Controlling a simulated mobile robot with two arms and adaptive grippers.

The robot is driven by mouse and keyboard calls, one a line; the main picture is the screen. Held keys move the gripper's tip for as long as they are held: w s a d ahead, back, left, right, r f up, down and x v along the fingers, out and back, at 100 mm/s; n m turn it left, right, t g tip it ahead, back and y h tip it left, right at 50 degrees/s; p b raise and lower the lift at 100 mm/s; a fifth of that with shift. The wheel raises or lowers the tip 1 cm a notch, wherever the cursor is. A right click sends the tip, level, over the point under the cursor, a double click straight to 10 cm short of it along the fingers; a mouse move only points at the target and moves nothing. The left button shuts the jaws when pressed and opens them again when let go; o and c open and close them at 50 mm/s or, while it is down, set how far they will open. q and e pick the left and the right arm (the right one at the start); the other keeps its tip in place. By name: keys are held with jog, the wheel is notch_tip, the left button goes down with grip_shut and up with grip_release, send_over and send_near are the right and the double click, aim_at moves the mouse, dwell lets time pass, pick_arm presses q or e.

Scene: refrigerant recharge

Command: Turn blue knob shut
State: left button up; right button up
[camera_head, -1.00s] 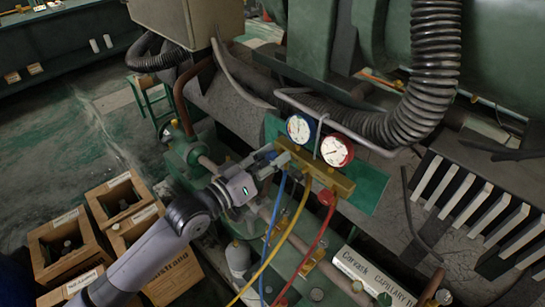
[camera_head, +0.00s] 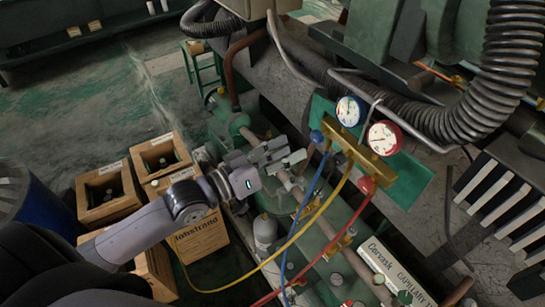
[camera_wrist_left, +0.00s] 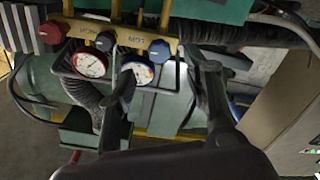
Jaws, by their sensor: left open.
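The blue knob (camera_head: 317,136) sits on the left end of the brass manifold (camera_head: 350,142), below the blue-rimmed gauge (camera_head: 350,110). In the left wrist view the blue knob (camera_wrist_left: 159,51) shows between and beyond my fingers. My left gripper (camera_head: 292,153) is open and empty, a little left of and below the knob, apart from it in the head view. In the wrist view its dark fingers (camera_wrist_left: 166,78) are spread to either side of the blue gauge (camera_wrist_left: 139,73). The knob's turn position cannot be told. My right gripper is not in view.
A red-rimmed gauge (camera_head: 384,138) and red knob (camera_head: 367,185) are on the manifold's other end. Blue, yellow and red hoses hang below it. A ribbed black hose (camera_head: 465,115) runs at the right. Wooden crates (camera_head: 105,192) stand at lower left.

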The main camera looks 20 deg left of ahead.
pick_arm(q)
jog(key=shift+v, duration=1.85)
